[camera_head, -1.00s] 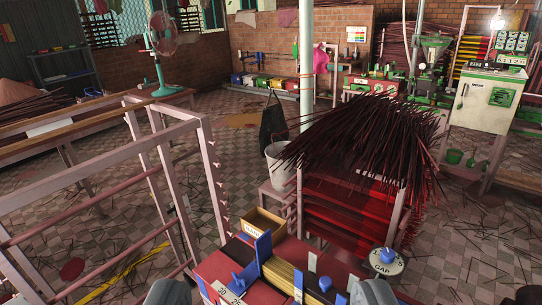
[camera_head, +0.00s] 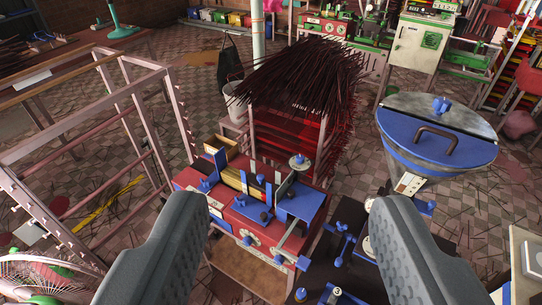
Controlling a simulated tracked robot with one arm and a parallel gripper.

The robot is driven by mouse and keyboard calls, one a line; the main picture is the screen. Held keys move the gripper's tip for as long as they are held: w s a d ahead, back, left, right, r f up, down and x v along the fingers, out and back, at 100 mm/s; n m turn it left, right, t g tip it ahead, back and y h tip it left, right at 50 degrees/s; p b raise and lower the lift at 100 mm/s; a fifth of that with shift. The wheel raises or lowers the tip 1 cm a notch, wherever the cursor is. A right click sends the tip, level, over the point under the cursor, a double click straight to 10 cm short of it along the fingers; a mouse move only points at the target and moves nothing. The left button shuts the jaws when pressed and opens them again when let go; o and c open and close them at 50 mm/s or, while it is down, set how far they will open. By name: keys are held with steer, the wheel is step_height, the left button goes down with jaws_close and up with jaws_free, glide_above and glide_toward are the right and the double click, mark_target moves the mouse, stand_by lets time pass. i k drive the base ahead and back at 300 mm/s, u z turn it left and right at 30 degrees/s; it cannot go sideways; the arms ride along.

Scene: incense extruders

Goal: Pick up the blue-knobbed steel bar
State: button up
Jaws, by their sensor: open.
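My gripper (camera_head: 289,205) is open. Its two grey ribbed fingers stand wide apart in the foreground, with nothing between their tips. Beyond and between them is a red bench machine (camera_head: 235,215) with blue parts on its top. A thin pale steel bar (camera_head: 290,234) slants across the right front of this machine, with a blue piece (camera_head: 303,263) near its lower end. It looks like the blue-knobbed bar, but it is small and I cannot be certain. It is apart from both fingers.
A large blue-rimmed hopper (camera_head: 437,135) stands at the right. A dark table (camera_head: 350,275) with blue-handled fittings is at lower right. A rack piled with dark sticks (camera_head: 305,80) is behind the machine. A pink frame (camera_head: 140,110) stands left, beside open tiled floor.

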mark_target(259, 182)
steer(key=k, duration=0.65)
steer(key=u, duration=0.45)
steer(key=i, duration=0.65)
steer(key=u, duration=0.6)
steer(key=i, duration=1.2)
steer(key=z, duration=0.4)
